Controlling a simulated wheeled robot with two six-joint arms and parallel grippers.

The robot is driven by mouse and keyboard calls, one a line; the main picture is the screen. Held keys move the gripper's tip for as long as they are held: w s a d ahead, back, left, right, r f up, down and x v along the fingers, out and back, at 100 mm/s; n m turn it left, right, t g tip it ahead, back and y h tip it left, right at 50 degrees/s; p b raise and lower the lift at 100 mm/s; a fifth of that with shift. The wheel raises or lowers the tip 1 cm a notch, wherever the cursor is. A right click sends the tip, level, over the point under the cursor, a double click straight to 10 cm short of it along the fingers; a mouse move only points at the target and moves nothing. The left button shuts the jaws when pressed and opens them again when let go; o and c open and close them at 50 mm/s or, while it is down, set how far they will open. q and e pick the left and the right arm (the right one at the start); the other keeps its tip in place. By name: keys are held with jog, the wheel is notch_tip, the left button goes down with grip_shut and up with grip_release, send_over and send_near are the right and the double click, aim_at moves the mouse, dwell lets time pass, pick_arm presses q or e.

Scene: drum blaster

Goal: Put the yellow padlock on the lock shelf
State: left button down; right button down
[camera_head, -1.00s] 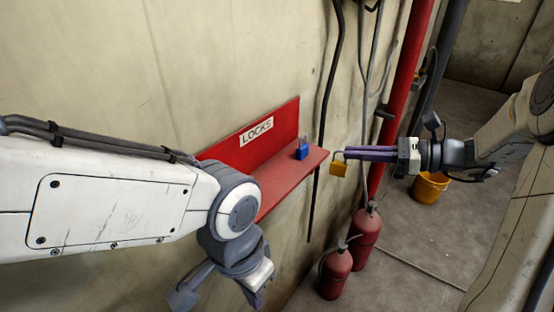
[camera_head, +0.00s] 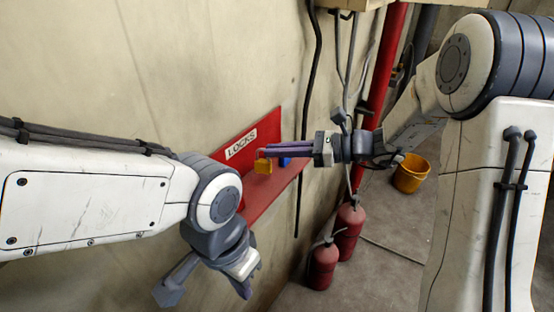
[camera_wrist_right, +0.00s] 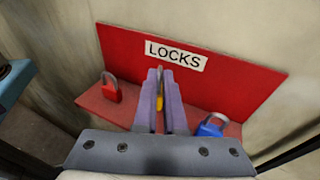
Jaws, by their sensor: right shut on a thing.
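The yellow padlock (camera_head: 263,166) hangs from the fingertips of my right gripper (camera_head: 266,151), which is shut on its shackle. In the head view it appears in front of the red lock shelf (camera_head: 257,205); whether it touches the shelf I cannot tell. In the right wrist view the yellow padlock (camera_wrist_right: 159,103) shows between the fingers (camera_wrist_right: 160,78), below the LOCKS label (camera_wrist_right: 175,55). My left gripper (camera_head: 246,290) hangs low at the front, apart from the shelf; its fingertips are not clear.
A blue padlock (camera_wrist_right: 211,127) sits on the shelf at the right in the right wrist view, and a red padlock (camera_wrist_right: 111,89) at the left. Red extinguishers (camera_head: 348,228) and a yellow bucket (camera_head: 411,174) stand on the floor.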

aim_at(261, 166)
notch_tip(261, 166, down, 4)
jog(key=shift+a+r+p, duration=0.15)
jog(key=shift+p, duration=0.5)
jog(key=shift+f, duration=0.2)
jog(key=shift+f, duration=0.25)
jog(key=c, duration=1)
grip_release()
